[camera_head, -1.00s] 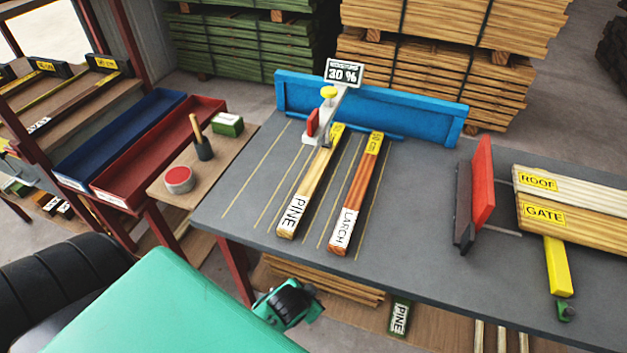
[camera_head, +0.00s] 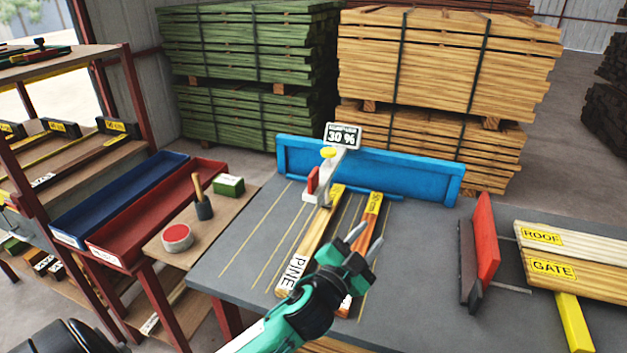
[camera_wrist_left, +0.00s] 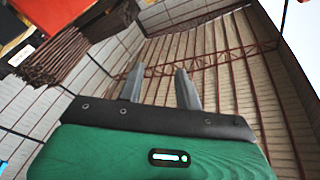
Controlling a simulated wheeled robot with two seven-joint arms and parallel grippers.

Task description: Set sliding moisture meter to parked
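The sliding moisture meter (camera_head: 325,178) stands at the back of the grey bench, by the blue fence (camera_head: 400,172). It has a white body, a red part on its left, a yellow knob (camera_head: 327,153) and a display (camera_head: 343,135) reading 30 %. It is over the far end of the PINE board (camera_head: 309,245). The LARCH board (camera_head: 370,212) lies to its right, partly hidden by my left gripper. My left gripper (camera_head: 367,239) is above the bench, in front of the meter and apart from it, fingers spread and empty. The left wrist view shows its two fingers (camera_wrist_left: 160,88) apart. My right gripper is not in view.
A red plate stop (camera_head: 486,238) and the ROOF and GATE boards (camera_head: 553,268) are on the right. A side table (camera_head: 215,215) holds a red-topped tin (camera_head: 177,237), a brush pot (camera_head: 203,205) and a green box (camera_head: 230,186). Blue and red trays (camera_head: 160,222) are further left.

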